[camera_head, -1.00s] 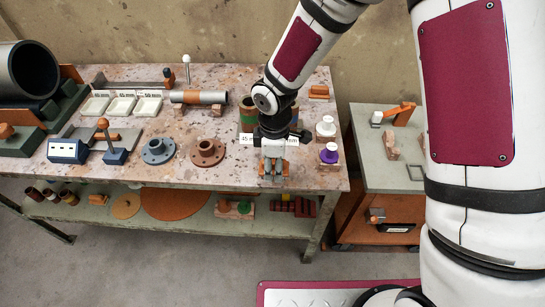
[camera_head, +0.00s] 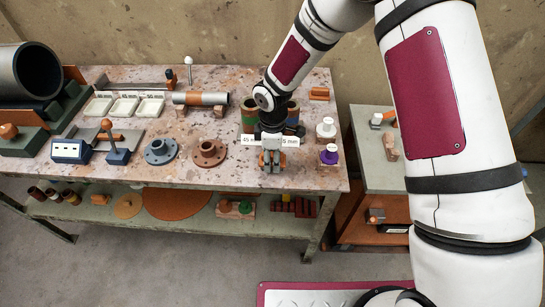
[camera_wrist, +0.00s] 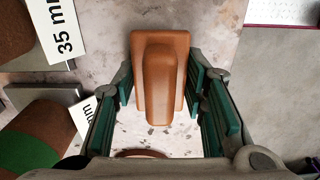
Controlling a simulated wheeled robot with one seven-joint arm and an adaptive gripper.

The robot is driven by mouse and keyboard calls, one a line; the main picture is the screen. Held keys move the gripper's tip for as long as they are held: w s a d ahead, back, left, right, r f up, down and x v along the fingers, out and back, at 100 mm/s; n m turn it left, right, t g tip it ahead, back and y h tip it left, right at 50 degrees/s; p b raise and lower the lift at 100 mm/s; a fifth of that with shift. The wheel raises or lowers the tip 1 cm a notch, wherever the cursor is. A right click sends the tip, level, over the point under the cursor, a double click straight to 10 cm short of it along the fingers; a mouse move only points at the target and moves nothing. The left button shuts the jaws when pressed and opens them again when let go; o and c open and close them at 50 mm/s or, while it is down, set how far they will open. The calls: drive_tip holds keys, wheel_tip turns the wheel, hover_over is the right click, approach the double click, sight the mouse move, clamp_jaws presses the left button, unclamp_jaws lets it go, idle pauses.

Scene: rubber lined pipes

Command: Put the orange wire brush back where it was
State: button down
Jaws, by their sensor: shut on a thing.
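The orange wire brush (camera_wrist: 160,75), an orange-brown block with a raised rounded grip, sits between the green-padded fingers of my gripper (camera_wrist: 160,90) in the wrist view. The fingers are shut on it from both sides. In the head view my gripper (camera_head: 272,160) is over the front right part of the speckled workbench (camera_head: 225,175), in front of the size cards. There the brush is mostly hidden by the fingers, with only bits of orange at their sides. I cannot tell whether its underside touches the bench.
Lined pipe pieces (camera_head: 249,113) stand just behind my gripper, by a 35 mm card (camera_wrist: 62,28). A white-topped pot (camera_head: 326,128) and a purple one (camera_head: 328,154) stand close right. Another orange block (camera_head: 319,93) lies at the back right.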

drive_tip(key=shift+f, duration=0.15)
drive_tip(key=c, duration=1)
unclamp_jaws()
